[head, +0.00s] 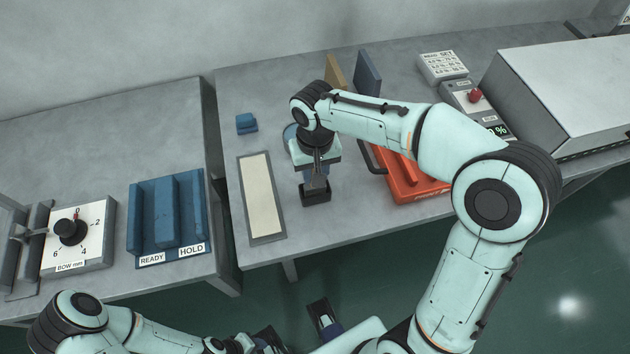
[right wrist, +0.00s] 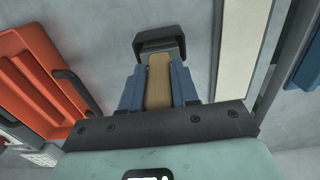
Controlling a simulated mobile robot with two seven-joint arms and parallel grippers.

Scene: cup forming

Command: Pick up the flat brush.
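The flat brush shows in the right wrist view as a tan handle (right wrist: 158,82) between the two blue fingers of my right gripper (right wrist: 158,88). The handle's far end meets a dark block-like holder (right wrist: 160,42); the bristles are hidden. In the head view my right gripper (head: 316,178) points down at the dark holder (head: 316,194) on the table, and the hand hides most of the brush. My left gripper (head: 298,330) is low at the bottom edge, fingers apart and empty.
A long cream strip in a grey frame (head: 262,197) lies left of the holder. A small blue block (head: 246,123) is behind it. An orange tray (head: 408,190) stands close on the right. A blue READY/HOLD rack (head: 166,213) and a dial box (head: 78,236) are on the left table.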

